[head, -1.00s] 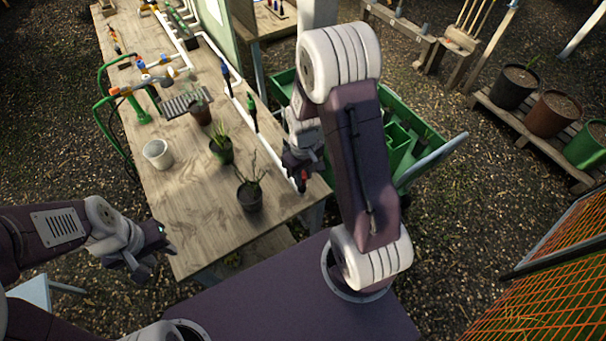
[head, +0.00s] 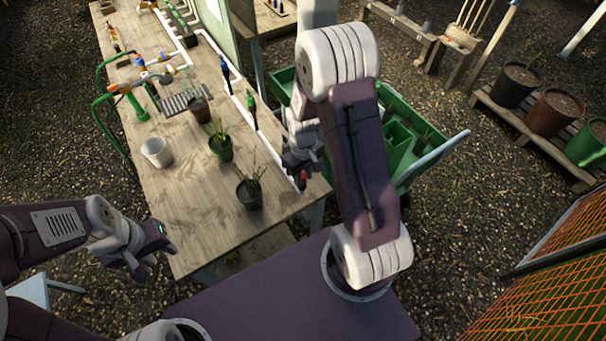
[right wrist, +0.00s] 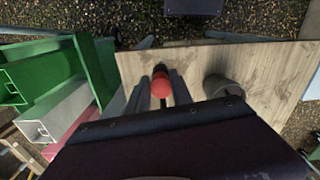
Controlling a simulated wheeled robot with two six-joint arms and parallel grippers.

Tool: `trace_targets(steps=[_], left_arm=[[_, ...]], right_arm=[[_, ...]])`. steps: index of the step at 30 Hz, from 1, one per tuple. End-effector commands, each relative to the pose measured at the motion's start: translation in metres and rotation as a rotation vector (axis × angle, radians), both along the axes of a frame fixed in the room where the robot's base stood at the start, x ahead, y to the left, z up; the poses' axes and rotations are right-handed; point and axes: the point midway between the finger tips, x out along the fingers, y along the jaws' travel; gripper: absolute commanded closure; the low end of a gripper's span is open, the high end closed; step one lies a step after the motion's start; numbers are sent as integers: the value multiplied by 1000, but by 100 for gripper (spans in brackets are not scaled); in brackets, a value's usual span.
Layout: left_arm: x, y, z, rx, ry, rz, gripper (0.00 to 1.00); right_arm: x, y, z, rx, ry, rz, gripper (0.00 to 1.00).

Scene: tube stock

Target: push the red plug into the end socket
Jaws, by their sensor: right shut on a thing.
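The red plug (head: 302,181) is at the near right corner of the wooden bench. My right gripper (head: 300,176) is shut on it; in the right wrist view the plug (right wrist: 160,84) shows as a red ball between the two grey fingers. A white pipe (head: 270,150) runs along the bench's right edge and its near end lies by the plug. The end socket is hidden or too small to make out, so I cannot tell whether the plug touches it. My left gripper (head: 138,266) hangs off the bench's left side, away from the plug; its jaws are unclear.
The bench (head: 190,215) carries a white pot (head: 156,152) and dark pots with plants, one (head: 249,194) left of my right gripper. Green and dark uprights stand along the pipe. A green crate (head: 400,125) stands right of the bench. The bench's near left part is clear.

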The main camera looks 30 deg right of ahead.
Motion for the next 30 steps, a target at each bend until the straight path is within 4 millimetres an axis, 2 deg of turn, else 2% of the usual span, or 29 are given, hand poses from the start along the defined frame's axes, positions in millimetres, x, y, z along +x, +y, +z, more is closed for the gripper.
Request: trace_targets(steps=[30], left_arm=[[0,0,-7,0,0,0,64]], right_arm=[[-1,0,-11,0,1,0,100]])
